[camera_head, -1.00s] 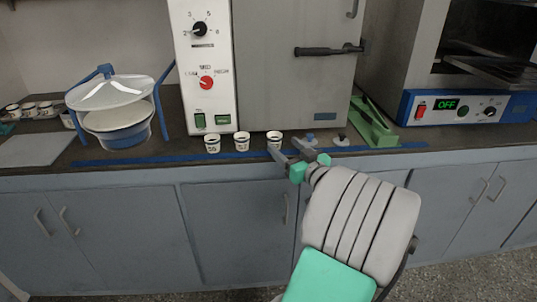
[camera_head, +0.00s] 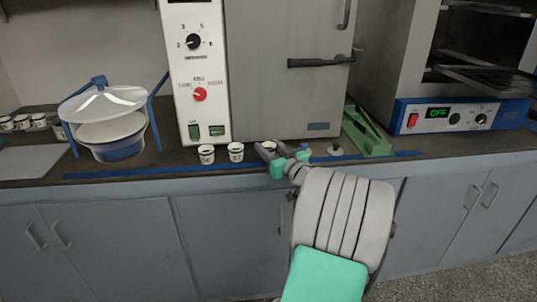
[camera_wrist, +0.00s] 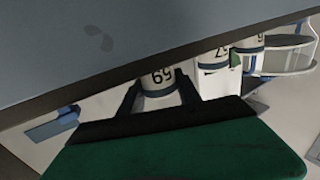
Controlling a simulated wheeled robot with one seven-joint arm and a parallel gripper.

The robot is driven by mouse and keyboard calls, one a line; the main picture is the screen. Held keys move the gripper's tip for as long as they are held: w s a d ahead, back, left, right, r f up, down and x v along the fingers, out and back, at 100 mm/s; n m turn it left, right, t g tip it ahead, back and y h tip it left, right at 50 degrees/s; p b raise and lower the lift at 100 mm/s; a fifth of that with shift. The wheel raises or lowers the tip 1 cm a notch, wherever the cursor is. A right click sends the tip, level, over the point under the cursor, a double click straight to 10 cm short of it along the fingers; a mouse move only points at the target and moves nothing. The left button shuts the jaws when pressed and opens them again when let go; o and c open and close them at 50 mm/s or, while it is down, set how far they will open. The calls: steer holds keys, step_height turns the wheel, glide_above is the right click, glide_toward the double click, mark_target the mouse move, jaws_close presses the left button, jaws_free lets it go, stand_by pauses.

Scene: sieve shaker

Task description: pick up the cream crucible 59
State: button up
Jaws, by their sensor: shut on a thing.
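The cream crucible 59 (camera_wrist: 160,78) is in the wrist view, its number upside down, with one finger on each side of it. My gripper (camera_wrist: 160,92) is shut on its sides. In the head view my gripper (camera_head: 268,151) is at the bench's front strip, and crucible 59 (camera_head: 268,145) is mostly hidden behind the fingers. I cannot tell whether its base touches the bench. Two similar crucibles with dark bands stand to its left, the nearer one (camera_head: 236,151) and the farther one (camera_head: 206,154).
A grey oven (camera_head: 285,75) stands right behind the crucibles. A green rack (camera_head: 367,133) and a small knobbed piece (camera_head: 335,150) are to the right. A blue-white basin under a clear cover (camera_head: 118,138) is at the left. A blue strip (camera_head: 130,171) runs along the bench's front.

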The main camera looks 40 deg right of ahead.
jaws_close()
